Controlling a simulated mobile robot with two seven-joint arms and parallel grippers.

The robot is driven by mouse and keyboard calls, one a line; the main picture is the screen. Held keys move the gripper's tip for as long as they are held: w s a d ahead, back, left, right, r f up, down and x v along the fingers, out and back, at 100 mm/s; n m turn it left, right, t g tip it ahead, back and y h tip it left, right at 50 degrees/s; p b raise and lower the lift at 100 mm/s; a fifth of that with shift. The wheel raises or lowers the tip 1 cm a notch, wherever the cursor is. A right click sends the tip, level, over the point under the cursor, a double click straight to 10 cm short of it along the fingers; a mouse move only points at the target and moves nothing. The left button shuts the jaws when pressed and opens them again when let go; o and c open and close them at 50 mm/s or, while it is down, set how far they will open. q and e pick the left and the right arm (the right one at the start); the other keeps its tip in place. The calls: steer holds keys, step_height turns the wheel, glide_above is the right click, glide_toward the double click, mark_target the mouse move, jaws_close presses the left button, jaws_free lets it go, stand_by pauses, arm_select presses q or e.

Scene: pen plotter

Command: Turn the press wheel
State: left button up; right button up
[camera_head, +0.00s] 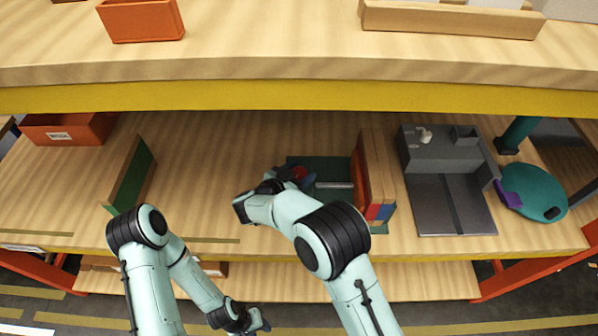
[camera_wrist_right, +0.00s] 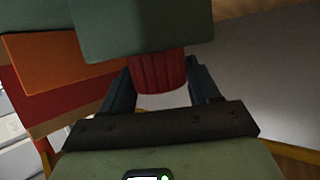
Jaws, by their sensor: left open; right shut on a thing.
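The press (camera_head: 335,170) is a dark green frame with a grey rod, on the lower wooden shelf. Its red wheel (camera_head: 299,172) is partly hidden behind my right gripper (camera_head: 302,178). In the right wrist view the ribbed red wheel (camera_wrist_right: 158,84) sits between the two fingers of my right gripper (camera_wrist_right: 160,88), under a green block (camera_wrist_right: 142,28). My right gripper is shut on the wheel. My left gripper (camera_head: 254,323) is open and empty, low at the bottom of the head view, in front of the shelf and away from the press.
Upright orange, red and blue boards (camera_head: 375,180) stand at the press's right. A grey machine (camera_head: 447,180) and a teal round object (camera_head: 535,190) are further right. A green panel (camera_head: 136,175) and an orange bin (camera_head: 68,129) stand left. Bare shelf lies left of the press.

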steer(key=shift+r+p, duration=0.2)
steer(key=shift+p, duration=0.1)
steer(key=shift+w+f, duration=0.1)
steer(key=shift+f, duration=0.05)
arm_select(q)
steer(key=shift+w+r, duration=0.5)
steer(key=shift+r, duration=0.15)
arm_select(e)
steer(key=o, duration=1)
steer(key=shift+c, duration=0.2)
steer(key=shift+a, duration=0.1)
arm_select(q)
steer(key=shift+s+f+b, duration=0.5)
steer(key=shift+f+b, duration=0.1)
steer(key=shift+f, duration=0.05)
arm_select(e)
steer(key=v, duration=1.3)
steer(key=shift+a, duration=0.2)
